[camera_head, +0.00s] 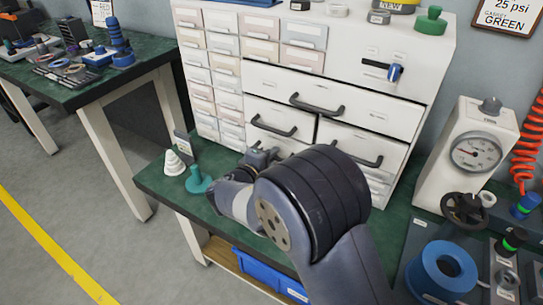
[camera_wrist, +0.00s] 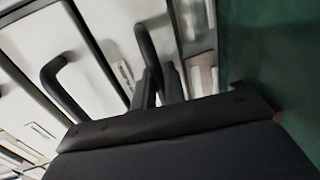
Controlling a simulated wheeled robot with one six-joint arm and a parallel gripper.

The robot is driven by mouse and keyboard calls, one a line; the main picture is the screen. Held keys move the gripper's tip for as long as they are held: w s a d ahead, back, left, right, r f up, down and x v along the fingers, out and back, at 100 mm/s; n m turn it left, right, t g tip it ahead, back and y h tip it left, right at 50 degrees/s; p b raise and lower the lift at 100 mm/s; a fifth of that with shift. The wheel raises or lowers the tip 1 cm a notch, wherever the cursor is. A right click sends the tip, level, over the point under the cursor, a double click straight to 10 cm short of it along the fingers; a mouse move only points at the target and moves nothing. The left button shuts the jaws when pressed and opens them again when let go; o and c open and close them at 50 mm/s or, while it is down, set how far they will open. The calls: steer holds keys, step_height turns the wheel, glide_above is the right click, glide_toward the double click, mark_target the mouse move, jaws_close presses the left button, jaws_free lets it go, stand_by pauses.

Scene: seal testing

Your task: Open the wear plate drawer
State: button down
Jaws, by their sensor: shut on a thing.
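The white cabinet (camera_head: 430,60) stands on the green bench and holds several drawers with dark bar handles. A wide drawer (camera_head: 370,108) is at the top, with a left drawer (camera_head: 262,112) and a right drawer (camera_head: 345,138) below it. The drawer labels are too small to read. My gripper (camera_head: 262,155) is low at the cabinet's left side, partly hidden by my arm. In the wrist view my gripper (camera_wrist: 160,88) is shut on a dark drawer handle (camera_wrist: 148,45) close to the bench top. Another handle (camera_wrist: 66,88) is beside it. How far the held drawer is out is hidden.
White stacked cones (camera_head: 175,163) and a teal flanged part (camera_head: 198,182) stand left of my gripper. A gauge unit (camera_head: 462,150) and a blue ring (camera_head: 440,270) are at the right. The green bench top (camera_wrist: 265,50) lies close beside my gripper.

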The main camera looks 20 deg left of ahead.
steer(key=shift+s, duration=0.1)
steer(key=shift+s+a+f+b, duration=0.1)
steer(key=shift+s+b, duration=0.25)
steer(key=shift+s, duration=0.25)
steer(key=f+b+v, duration=0.1)
steer(key=v, duration=0.4)
steer(key=f+b+v, duration=0.1)
steer(key=v, duration=0.5)
steer(key=f+b+v, duration=0.1)
steer(key=b+v, duration=0.1)
steer(key=v, duration=0.3)
steer(key=shift+s, duration=0.5)
steer(key=c, duration=1.8)
jaws_free()
steer(key=shift+c, duration=0.2)
steer(key=d+p+v, duration=0.1)
steer(key=p+v, duration=0.1)
steer(key=v, duration=0.8)
steer(key=shift+s+a, duration=0.35)
steer(key=shift+a, duration=0.1)
